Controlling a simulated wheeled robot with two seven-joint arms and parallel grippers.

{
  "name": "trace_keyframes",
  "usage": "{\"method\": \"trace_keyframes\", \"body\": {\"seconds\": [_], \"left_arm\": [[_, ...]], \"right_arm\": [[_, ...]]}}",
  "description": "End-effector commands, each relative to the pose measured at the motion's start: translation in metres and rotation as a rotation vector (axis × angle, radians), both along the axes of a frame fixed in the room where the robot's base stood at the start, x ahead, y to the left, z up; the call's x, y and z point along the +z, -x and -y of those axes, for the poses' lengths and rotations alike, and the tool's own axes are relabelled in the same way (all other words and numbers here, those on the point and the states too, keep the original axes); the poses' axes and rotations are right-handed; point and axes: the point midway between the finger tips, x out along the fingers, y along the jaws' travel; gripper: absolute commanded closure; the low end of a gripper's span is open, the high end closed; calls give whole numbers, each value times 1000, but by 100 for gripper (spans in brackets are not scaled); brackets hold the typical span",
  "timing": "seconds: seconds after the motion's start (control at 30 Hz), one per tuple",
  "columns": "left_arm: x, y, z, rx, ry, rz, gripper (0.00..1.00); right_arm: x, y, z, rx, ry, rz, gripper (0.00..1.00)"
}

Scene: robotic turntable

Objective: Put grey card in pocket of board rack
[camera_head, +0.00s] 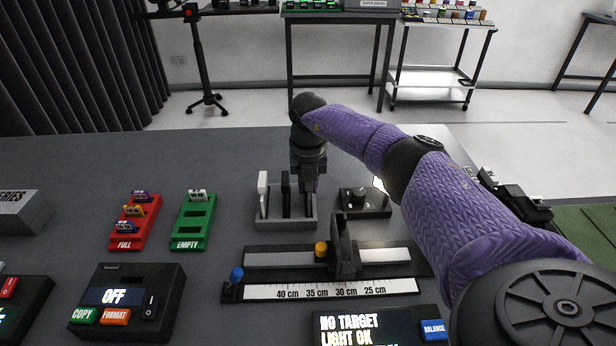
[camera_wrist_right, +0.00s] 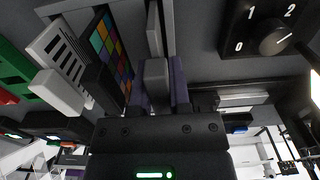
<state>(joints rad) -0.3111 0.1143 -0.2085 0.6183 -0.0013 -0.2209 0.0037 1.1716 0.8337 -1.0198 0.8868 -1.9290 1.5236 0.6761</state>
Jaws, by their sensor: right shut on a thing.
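The board rack (camera_head: 287,225) is a grey tray on the dark table in the head view. A card with a white handle (camera_head: 263,184) and a card with a black handle (camera_head: 286,184) stand in its left and middle parts. In the wrist view the white-handled slotted card (camera_wrist_right: 58,92) and the black-handled card with colored squares (camera_wrist_right: 107,40) are left of my fingers. My right gripper (camera_head: 309,188) is over the rack's right part, shut on the grey card (camera_wrist_right: 156,72) by its handle. The card's lower edge is hidden, so I cannot tell how deep it sits. My left gripper is out of view.
A knob box (camera_head: 363,203) stands close right of the rack. A ruler rail (camera_head: 330,290) with a slider (camera_head: 345,247) lies in front. Red (camera_head: 135,222) and green (camera_head: 194,222) holders stand left, with clear table between green holder and rack.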

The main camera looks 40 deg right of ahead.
Motion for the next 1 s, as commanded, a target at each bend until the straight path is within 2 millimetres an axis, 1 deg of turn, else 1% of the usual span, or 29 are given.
{"method": "trace_keyframes", "body": {"seconds": [0.07, 0.1, 0.17, 0.2, 0.3, 0.57, 0.67, 0.7, 0.8, 0.9, 1.0], "left_arm": [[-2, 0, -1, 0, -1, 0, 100], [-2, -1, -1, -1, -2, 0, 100], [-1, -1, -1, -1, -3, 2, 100], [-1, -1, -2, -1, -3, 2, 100], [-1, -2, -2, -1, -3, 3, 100], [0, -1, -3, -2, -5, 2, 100], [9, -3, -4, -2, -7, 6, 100], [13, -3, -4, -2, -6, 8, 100], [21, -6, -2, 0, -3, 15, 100], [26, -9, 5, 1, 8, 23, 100], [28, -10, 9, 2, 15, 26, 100]], "right_arm": [[-3, 0, 0, 0, -1, -1, 100], [-3, 0, 0, 0, 0, 0, 76], [-2, 0, 0, 0, 0, 0, 63], [-2, 0, 0, 0, 0, 0, 54], [-2, 0, 0, 0, 0, 0, 37], [-1, 0, 0, 0, 0, 1, 37], [22, 0, 0, 1, 1, 4, 37], [34, -1, 1, 0, 2, 7, 37], [61, -1, 0, 0, 0, 5, 37], [81, -1, 0, 0, 1, 4, 37], [93, 0, 0, 0, 1, 2, 37]]}}
